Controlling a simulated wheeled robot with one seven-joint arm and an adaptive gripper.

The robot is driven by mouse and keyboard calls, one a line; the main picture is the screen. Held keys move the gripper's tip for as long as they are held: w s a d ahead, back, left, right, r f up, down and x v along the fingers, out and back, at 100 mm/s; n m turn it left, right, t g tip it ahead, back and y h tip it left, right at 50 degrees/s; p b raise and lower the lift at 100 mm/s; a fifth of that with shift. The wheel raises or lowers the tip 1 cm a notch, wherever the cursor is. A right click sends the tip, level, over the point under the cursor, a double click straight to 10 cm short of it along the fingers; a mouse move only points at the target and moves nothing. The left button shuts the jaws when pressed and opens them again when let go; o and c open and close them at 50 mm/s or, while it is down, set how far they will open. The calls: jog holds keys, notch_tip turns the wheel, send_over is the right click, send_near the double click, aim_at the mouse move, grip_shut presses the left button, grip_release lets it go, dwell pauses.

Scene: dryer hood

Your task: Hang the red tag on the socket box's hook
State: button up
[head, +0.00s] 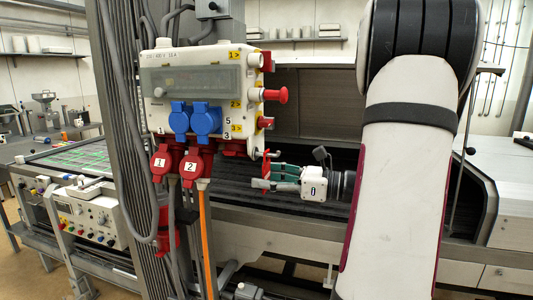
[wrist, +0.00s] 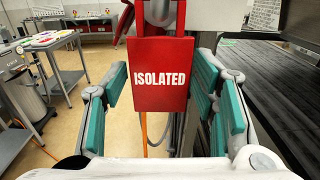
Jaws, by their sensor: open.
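The red tag (wrist: 160,82), lettered ISOLATED, hangs upright and faces the wrist camera. Its upper end meets a pale curved part (wrist: 160,12), seemingly the hook; whether the hook passes through the tag's hole is hard to tell. In the head view the tag (head: 265,170) is a narrow red shape under the lower right corner of the socket box (head: 205,85), by the small hook (head: 270,153). My gripper (head: 277,178) is open around the tag. In the wrist view its teal-padded fingers stand on both sides, with a gap at the left; contact at the right is unclear.
Blue sockets (head: 207,118) and red plugs (head: 195,163) with hanging cables are left of my gripper. A red knob (head: 275,95) juts from the box above it. A dark conveyor bed (head: 315,215) lies behind. Open floor shows at left in the wrist view.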

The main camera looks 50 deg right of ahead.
jog(key=shift+o, duration=0.6)
jog(key=shift+s, duration=0.1)
jog(key=p+v, duration=0.4)
jog(key=v, duration=0.4)
dwell(1.2)
dwell(0.6)
